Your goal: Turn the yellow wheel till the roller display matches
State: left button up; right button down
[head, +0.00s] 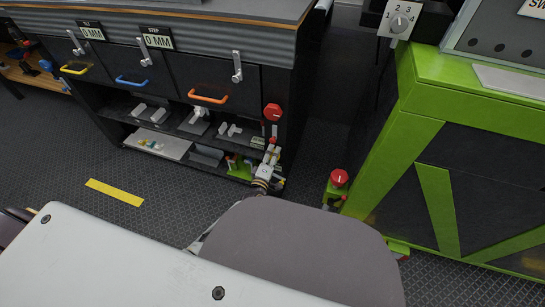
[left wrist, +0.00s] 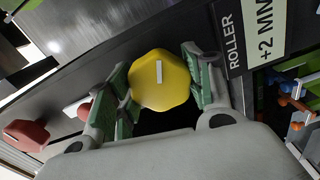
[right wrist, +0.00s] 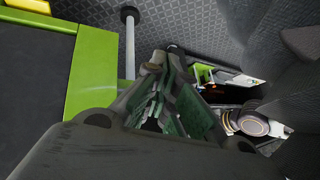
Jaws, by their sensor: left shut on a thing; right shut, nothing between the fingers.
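The yellow wheel (left wrist: 160,80), with a white mark, fills the middle of the left wrist view. My left gripper (left wrist: 157,66) is shut on it, one green-padded finger on each side. The roller display (left wrist: 268,28) beside it reads +2 MM, under a ROLLER label (left wrist: 230,42). In the head view my left gripper (head: 271,157) is at the lower right corner of the dark bench, and I cannot make out the wheel there. My right gripper (right wrist: 164,78) is shut and empty beside the green frame in the right wrist view.
A red knob (head: 272,112) is above my left gripper; another red knob (head: 339,178) is near the green cabinet (head: 430,95). A numbered dial (head: 400,21) is at the top right.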

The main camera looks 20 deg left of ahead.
pick_arm(q)
jog(key=n+b, duration=0.1)
jog(key=n, duration=0.2)
jog(key=shift+f+n, duration=0.15)
jog(key=shift+n, duration=0.25)
jog(key=n+b, duration=0.1)
jog(key=n, duration=0.1)
jog(key=shift+n, duration=0.3)
jog(key=shift+n+b, duration=0.8)
jog(key=shift+n, duration=0.4)
jog(key=shift+n+b, duration=0.3)
jog(key=shift+n, duration=0.4)
pick_arm(e)
jog(key=shift+t+y, duration=0.3)
jog(key=shift+y, duration=0.1)
jog(key=f, duration=0.4)
jog(key=shift+w+a, duration=0.3)
jog(key=shift+a, duration=0.1)
jog(key=shift+s, duration=0.15)
pick_arm(q)
jog(key=o, duration=1)
jog(key=shift+o, duration=0.2)
pick_arm(e)
jog(key=shift+w+r, duration=0.25)
jog(key=shift+w, duration=0.05)
